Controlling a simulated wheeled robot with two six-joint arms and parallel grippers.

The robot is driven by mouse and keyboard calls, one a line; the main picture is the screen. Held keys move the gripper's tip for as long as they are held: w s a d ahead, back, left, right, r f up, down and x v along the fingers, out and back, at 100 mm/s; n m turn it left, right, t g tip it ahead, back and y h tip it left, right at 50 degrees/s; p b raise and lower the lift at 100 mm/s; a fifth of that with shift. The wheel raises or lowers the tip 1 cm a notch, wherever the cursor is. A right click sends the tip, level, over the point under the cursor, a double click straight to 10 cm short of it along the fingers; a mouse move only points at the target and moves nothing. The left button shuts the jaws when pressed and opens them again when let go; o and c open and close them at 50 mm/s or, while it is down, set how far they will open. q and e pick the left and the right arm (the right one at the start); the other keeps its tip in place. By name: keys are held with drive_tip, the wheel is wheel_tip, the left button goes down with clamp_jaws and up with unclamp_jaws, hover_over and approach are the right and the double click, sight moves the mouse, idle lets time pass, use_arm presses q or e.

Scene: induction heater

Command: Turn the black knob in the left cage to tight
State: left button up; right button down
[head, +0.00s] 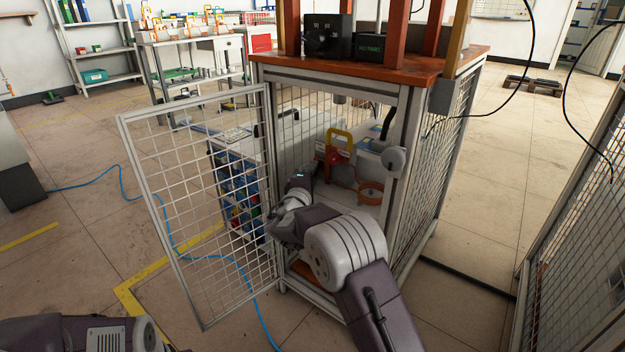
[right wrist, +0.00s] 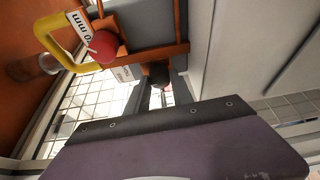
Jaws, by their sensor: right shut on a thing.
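The left cage (head: 402,130) stands in the middle of the head view, its mesh door (head: 122,130) swung open to the left. My right arm reaches in through the opening. My right gripper (head: 301,176) is small and partly hidden in the head view. In the right wrist view a dark rounded piece, which looks like the black knob (right wrist: 157,72), sits at the end of my right gripper (right wrist: 160,90). The gripper is shut on it. The knob's setting cannot be read. My left arm shows at the bottom left, with its gripper out of the picture.
Inside the cage are a yellow handle (head: 338,134), a red ball (head: 333,158) and an orange ring (head: 370,192). A blue rack with bottles (head: 238,188) shows through the door mesh. A second cage (head: 580,230) stands at the right. A blue cable (head: 122,185) crosses the floor.

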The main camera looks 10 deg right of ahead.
drive_tip(key=m, duration=0.2)
drive_tip(key=m+t+h, duration=0.1)
drive_tip(key=m, duration=0.2)
drive_tip(key=shift+f+m+h, duration=0.3)
drive_tip(key=shift+w+m+t+h, duration=0.15)
drive_tip(key=shift+m+h, duration=0.3)
drive_tip(key=shift+m, duration=0.65)
drive_tip(key=shift+s+m+t+h, duration=0.15)
drive_tip(key=shift+m+h, duration=0.3)
drive_tip(key=shift+m, duration=0.65)
drive_tip(key=shift+w+m, duration=0.1)
drive_tip(key=shift+m, duration=0.2)
drive_tip(key=c, duration=1.1)
unclamp_jaws()
drive_tip(key=shift+a, duration=0.1)
